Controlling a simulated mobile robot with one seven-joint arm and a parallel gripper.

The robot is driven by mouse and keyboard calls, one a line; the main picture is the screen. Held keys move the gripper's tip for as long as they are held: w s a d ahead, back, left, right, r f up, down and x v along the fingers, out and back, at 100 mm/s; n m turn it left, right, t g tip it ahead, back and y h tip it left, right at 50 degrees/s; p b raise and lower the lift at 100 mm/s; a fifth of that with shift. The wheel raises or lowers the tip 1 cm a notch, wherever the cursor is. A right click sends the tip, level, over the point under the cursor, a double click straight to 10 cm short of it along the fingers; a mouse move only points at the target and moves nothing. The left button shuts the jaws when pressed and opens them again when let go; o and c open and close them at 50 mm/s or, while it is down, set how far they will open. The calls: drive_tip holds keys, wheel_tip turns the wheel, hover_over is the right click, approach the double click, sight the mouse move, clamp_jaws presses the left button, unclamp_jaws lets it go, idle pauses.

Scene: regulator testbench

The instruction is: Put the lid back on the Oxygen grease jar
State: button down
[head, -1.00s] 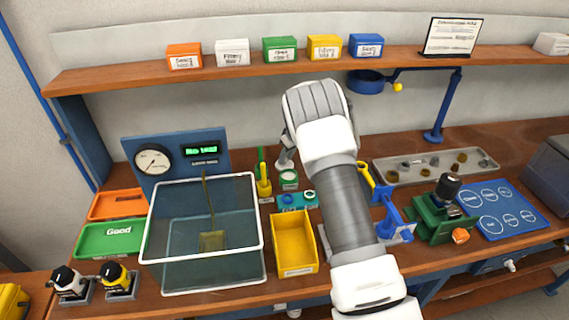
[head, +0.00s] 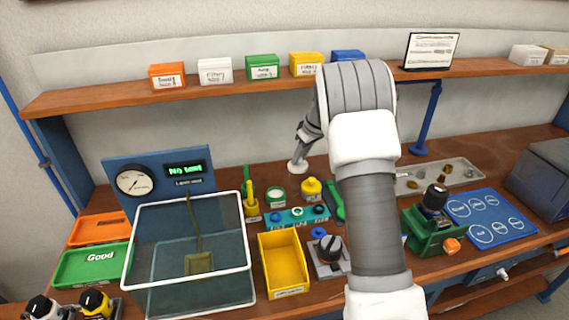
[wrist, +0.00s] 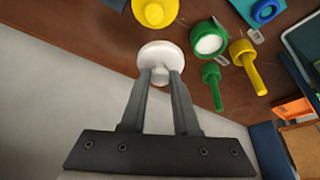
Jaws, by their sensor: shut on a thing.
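My gripper (head: 299,158) is shut on a white round lid (head: 297,167) by its knob. In the wrist view the lid (wrist: 160,52) sits between the two fingertips (wrist: 160,78), with its disc facing away from the fingers. A green jar (head: 276,198) stands open on the bench, with white content showing; its label is too small to read. It also shows in the wrist view (wrist: 208,42), to the right of the lid. The lid is apart from the jar, behind it and to its right in the head view.
A yellow jar (head: 312,188) with a knobbed lid stands right of the green jar. Yellow and green tools (head: 250,200) stand at its left. A teal rack (head: 290,218) and a yellow bin (head: 284,262) lie in front. The shelf (head: 240,88) runs above.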

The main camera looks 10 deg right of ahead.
drive_tip(key=shift+s+d+r, duration=0.5)
drive_tip(key=shift+d+r, duration=0.05)
drive_tip(key=shift+d, duration=0.25)
drive_tip(key=shift+s+a+r, duration=0.15)
drive_tip(key=shift+r, duration=0.1)
drive_tip(key=s+a+n+p, duration=0.2)
drive_tip(key=a+p, duration=0.1)
drive_tip(key=a, duration=0.6)
drive_tip(key=shift+y, duration=0.4)
drive_tip(key=shift+s+f+b, duration=0.1)
drive_tip(key=shift+f+b, duration=1.05)
drive_tip(key=shift+f, duration=1.5)
drive_tip(key=shift+f+b, duration=0.6)
drive_tip(key=shift+b, duration=0.05)
drive_tip(key=shift+b, duration=0.65)
drive_tip(key=shift+f+b, duration=0.15)
drive_tip(key=shift+b, duration=0.5)
